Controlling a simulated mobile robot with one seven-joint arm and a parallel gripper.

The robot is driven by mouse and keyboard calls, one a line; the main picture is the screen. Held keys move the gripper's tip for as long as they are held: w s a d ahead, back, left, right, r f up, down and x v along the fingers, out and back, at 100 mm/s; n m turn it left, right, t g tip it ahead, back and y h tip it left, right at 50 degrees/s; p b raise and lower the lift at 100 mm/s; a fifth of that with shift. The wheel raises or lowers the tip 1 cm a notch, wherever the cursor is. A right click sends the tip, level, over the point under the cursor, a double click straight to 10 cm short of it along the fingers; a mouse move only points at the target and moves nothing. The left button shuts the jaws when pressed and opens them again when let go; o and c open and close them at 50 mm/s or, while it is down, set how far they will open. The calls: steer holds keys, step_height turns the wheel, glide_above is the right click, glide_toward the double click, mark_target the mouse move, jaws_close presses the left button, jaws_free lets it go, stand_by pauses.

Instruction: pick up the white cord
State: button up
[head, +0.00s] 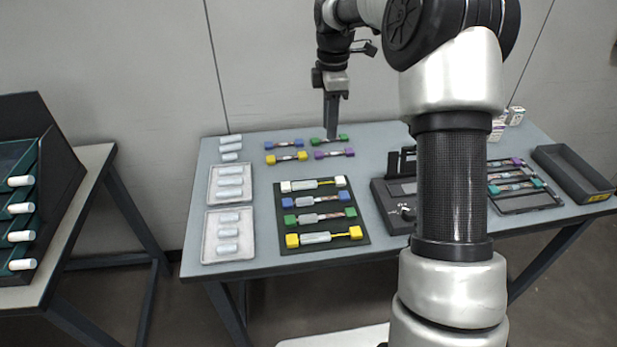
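The white cord (313,184) has a white block at each end and a pale sleeve in its middle. It lies in the back row of the dark mat (351,239) on the table, above a blue, a green and a yellow cord in the picture. My gripper (332,134) points down behind the mat, in front of part of a green cord (316,142) at the back of the table. It is apart from the white cord. Its fingers show as one narrow dark shape, so I cannot tell whether they are open.
Blue, yellow and purple cords (334,153) lie loose behind the mat. Two pale trays (208,245) with white rolls stand left. A dark device (390,200) stands right of the mat, partly hidden by my arm. An empty dark bin (573,175) is far right.

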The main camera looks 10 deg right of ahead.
mark_target(327, 182)
steer(key=f+b, duration=0.1)
steer(key=f, duration=0.5)
steer(key=f+b, duration=0.1)
steer(key=f, duration=0.5)
steer(key=f+b, duration=0.2)
steer(key=f, duration=0.4)
steer(key=shift+w+f, duration=0.1)
steer(key=shift+w, duration=0.15)
jaws_close()
